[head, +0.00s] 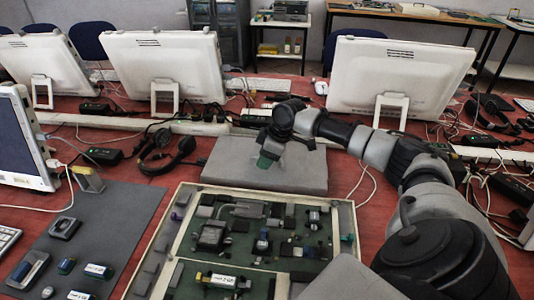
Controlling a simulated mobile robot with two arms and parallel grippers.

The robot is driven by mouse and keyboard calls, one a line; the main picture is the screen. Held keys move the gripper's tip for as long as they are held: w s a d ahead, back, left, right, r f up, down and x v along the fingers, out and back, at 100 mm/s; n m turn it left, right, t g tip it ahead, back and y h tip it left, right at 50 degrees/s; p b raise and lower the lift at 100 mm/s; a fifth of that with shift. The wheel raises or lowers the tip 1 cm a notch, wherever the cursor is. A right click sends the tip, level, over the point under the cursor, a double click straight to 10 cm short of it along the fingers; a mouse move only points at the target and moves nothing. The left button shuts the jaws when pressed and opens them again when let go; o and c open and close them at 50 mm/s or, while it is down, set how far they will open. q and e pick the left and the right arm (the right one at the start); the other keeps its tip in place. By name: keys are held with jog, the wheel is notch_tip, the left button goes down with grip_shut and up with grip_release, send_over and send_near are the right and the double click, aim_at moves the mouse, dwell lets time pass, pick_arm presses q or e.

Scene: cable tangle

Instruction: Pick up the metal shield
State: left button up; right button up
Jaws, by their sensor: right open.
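My right gripper (268,157) is open, above the grey slab behind the board tray; its fingers look small and dark green, and I see nothing held. A green circuit board with many parts lies in a pale-rimmed tray (348,218) at the lower middle. I cannot tell for sure which part is the metal shield. A squarish grey metallic part (212,237) on the board's left side may be it. The gripper is behind this part and a little to its right, apart from it. My left gripper is not in view.
The grey slab (230,165) has a bare top. A dark mat (125,205) at left holds several small parts and labelled blocks. Monitors (165,65), a headset (165,150) and tangled cables lie behind and to the sides. Red table (365,215) shows right of the tray.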

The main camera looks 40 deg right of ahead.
jog(key=shift+r, duration=0.1)
grip_shut()
